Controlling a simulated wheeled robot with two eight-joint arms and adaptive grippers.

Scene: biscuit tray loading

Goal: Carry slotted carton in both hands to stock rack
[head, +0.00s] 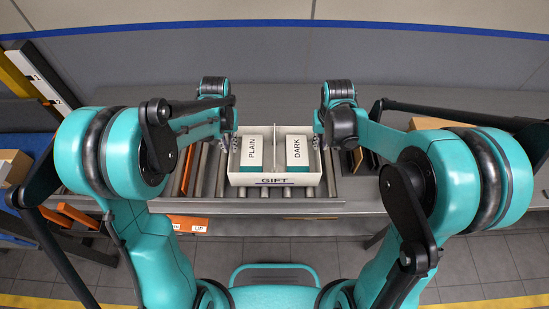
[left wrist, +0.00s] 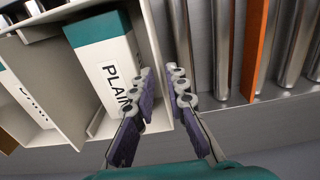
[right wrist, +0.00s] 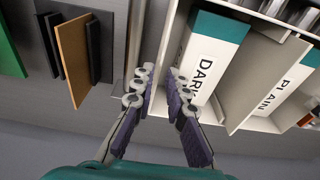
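The slotted carton (head: 274,180) is a white open box marked GIFT, with a divider down its middle. A PLAIN box (head: 251,155) stands in its left compartment and a DARK box (head: 296,153) in its right one. The carton sits upright on the rollers. My left gripper (left wrist: 160,78) has its fingers on both sides of the carton's left wall, close together and seemingly shut on it. My right gripper (right wrist: 160,80) straddles the right wall in the same way. Contact at the pads is partly hidden. The stock rack cannot be clearly made out.
The roller conveyor (head: 215,175) runs under the carton. A grey wall lies behind. The floor (head: 330,250) in front of the conveyor is clear.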

